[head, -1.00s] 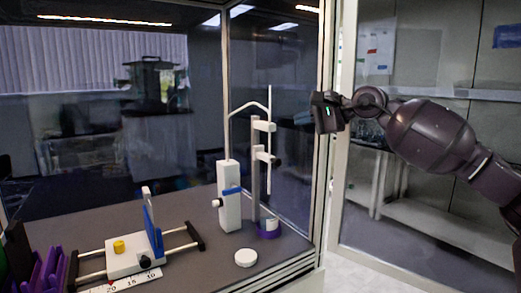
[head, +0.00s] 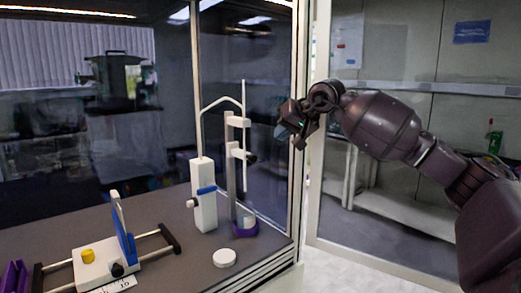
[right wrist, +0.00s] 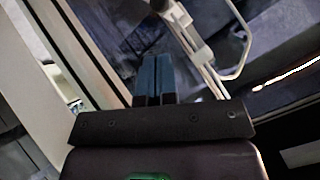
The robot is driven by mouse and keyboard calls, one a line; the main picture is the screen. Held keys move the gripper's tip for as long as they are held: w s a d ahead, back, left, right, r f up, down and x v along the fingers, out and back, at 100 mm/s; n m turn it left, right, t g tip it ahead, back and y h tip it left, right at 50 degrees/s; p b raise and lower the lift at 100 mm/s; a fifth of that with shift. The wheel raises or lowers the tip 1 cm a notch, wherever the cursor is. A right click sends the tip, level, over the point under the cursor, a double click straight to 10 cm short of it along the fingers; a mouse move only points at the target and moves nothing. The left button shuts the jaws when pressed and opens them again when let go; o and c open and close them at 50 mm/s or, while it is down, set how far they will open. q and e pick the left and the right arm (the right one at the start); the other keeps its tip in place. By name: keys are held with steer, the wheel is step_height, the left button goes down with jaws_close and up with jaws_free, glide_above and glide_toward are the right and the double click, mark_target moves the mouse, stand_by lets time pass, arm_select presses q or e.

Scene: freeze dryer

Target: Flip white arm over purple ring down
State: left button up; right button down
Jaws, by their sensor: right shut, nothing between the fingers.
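A purple ring (head: 245,230) sits at the foot of a white upright stand (head: 231,170), with a small white cylinder in it. White clamps hold a thin upright rod (head: 243,110) above the ring. A bent white arm (head: 219,101) rises from a white block (head: 204,195) and arches over to the stand's top. My right gripper (head: 285,136) is shut and empty, right of the stand and apart from it. In the right wrist view its blue-grey fingers (right wrist: 154,76) lie together, with the stand (right wrist: 188,35) beyond. My left gripper is out of view.
A white sliding device (head: 100,268) with a blue plate and yellow knob stands front left. A white round cap (head: 224,258) lies before the stand. A glass enclosure post (head: 299,100) rises right of the stand, close to my right gripper.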

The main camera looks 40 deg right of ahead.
steer(key=shift+w, duration=0.1)
steer(key=p+x, duration=0.2)
steer(key=x, duration=0.8)
stand_by(0.3)
step_height(320, 180, down, 13)
steer(key=b, duration=0.8)
steer(key=shift+b, duration=0.4)
